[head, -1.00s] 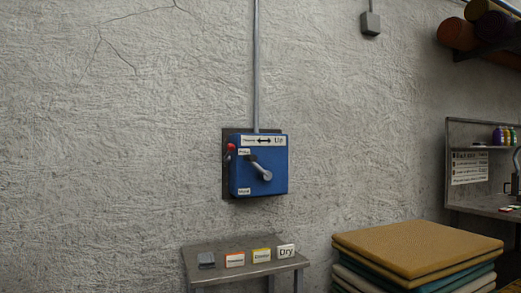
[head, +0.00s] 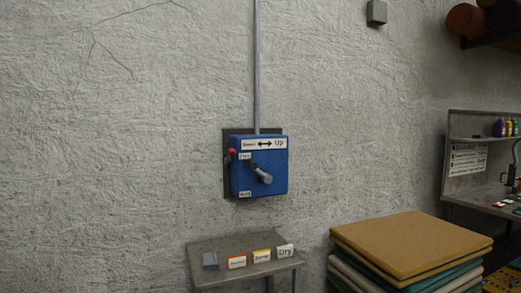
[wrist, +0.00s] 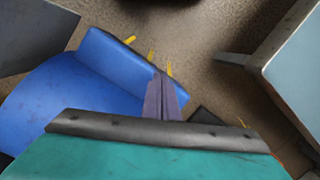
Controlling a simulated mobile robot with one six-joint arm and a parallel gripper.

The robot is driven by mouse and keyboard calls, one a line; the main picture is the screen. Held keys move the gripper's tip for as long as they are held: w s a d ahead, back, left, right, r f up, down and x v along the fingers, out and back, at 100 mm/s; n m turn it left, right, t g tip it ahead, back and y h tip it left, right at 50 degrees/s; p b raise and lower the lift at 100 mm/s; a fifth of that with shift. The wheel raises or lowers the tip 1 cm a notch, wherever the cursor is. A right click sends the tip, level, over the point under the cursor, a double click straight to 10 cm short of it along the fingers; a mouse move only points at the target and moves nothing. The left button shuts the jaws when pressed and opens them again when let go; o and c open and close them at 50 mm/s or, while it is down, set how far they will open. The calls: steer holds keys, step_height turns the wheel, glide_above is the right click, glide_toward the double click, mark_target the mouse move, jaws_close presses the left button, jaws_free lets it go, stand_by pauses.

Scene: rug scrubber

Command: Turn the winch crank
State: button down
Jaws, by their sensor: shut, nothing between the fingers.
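The winch crank (head: 261,174) is a pale grey arm with a rounded knob. It sits on the front of a blue winch box (head: 277,160) on the wall and slants down to the right. A label with a double arrow and "Up" (head: 264,144) is above it. A red knob (head: 232,153) shows at the box's left side. My gripper (wrist: 161,75) shows only in the wrist view, as two slim grey-purple fingers closed together with nothing between them. It is away from the crank, which is not in the wrist view.
A small metal table (head: 225,248) with several label blocks stands below the box. A stack of mats (head: 410,250) is at lower right. A shelf bench (head: 463,185) with bottles is farther right. A conduit (head: 257,65) runs up from the box. The wall around the box is clear.

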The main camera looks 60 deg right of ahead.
steer(key=w+d+r+m+t+p, duration=0.15)
steer(key=w+r+p, duration=0.35)
steer(key=r, duration=0.5)
steer(key=w+d+r+t+p, duration=0.1)
steer(key=w+d+r+p, duration=0.3)
steer(key=r, duration=0.6)
steer(key=w+d+r+t+p, duration=0.1)
steer(key=w+d+r+p, duration=0.1)
steer(key=w+r+p, duration=0.6)
steer(key=w+d+r+m+t, duration=0.2)
steer(key=d+r, duration=0.7)
steer(key=w+d+r+m+t, duration=0.2)
steer(key=d+r+t, duration=0.1)
steer(key=d+r, duration=0.6)
steer(key=s+d+r+m+t+h, duration=0.1)
steer(key=s+d+r+m+t, duration=0.1)
steer(key=d+r, duration=0.95)
steer(key=s+d+r+m+t+h, duration=0.1)
steer(key=s+d+r+m+t, duration=0.2)
steer(key=d+r, duration=0.85)
steer(key=s+d+r+m+t+h, duration=0.1)
steer(key=s+d+r+m+h, duration=0.1)
steer(key=s+d+r, duration=0.8)
steer(key=s+d+r+m+t+h, duration=0.1)
steer(key=s+d+r+h, duration=0.3)
steer(key=s+d+r, duration=0.5)
steer(key=s+d, duration=0.1)
steer(key=d, duration=0.5)
steer(key=shift+s+d+r+m, duration=0.3)
steer(key=shift+d+r+m, duration=0.05)
